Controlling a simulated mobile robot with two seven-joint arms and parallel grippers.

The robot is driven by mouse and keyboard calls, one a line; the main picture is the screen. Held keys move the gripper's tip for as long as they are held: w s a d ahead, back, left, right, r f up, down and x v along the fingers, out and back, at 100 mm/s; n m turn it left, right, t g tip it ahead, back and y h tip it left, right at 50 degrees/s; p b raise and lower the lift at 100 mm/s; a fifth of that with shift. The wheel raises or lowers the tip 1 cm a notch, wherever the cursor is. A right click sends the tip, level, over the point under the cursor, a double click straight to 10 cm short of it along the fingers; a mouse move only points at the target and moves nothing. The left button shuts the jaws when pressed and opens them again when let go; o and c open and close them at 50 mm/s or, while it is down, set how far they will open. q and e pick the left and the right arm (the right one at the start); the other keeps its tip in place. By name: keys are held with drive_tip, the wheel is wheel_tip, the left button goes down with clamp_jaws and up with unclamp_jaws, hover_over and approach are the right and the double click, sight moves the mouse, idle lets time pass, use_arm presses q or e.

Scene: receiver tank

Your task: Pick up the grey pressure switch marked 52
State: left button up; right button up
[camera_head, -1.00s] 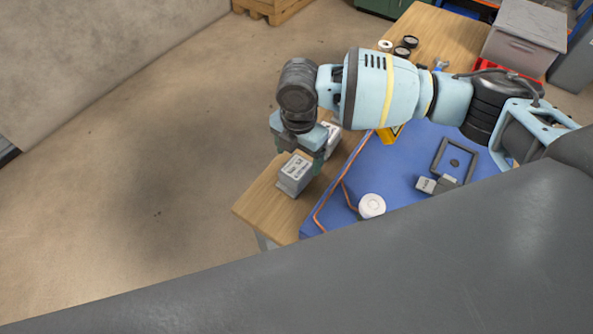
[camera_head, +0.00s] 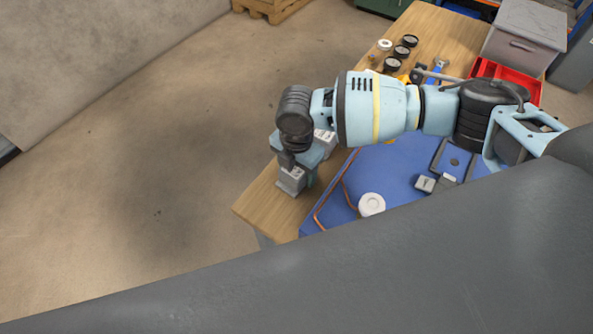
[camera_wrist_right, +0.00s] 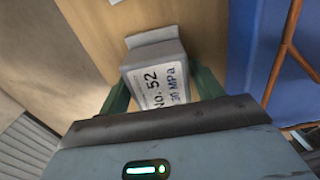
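The grey pressure switch marked 52 (camera_head: 290,181) stands on the wooden tabletop near its left end. In the right wrist view the switch (camera_wrist_right: 157,72) shows a white label reading "No. 52" and an MPa figure. My right gripper (camera_wrist_right: 162,92) is over it with its green fingers apart, one on each side of the switch. I cannot see for certain whether the fingers touch it. In the head view the right gripper (camera_head: 298,168) partly covers the switch. My left gripper is not in view.
Another grey box (camera_head: 325,142) stands close behind the gripper. A blue mat (camera_head: 388,172) holds a white round part (camera_head: 371,204), copper pipe (camera_head: 350,196) and a small grey block (camera_head: 425,183). Black-rimmed gauges (camera_head: 401,52), a red tray (camera_head: 530,88) and a grey crate (camera_head: 525,38) are farther back.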

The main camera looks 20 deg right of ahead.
drive_tip(key=c, duration=0.9)
drive_tip(key=shift+r, duration=0.15)
wheel_tip(320, 180, up, 10)
drive_tip(key=shift+f+p, duration=0.1)
drive_tip(key=shift+p, duration=0.2)
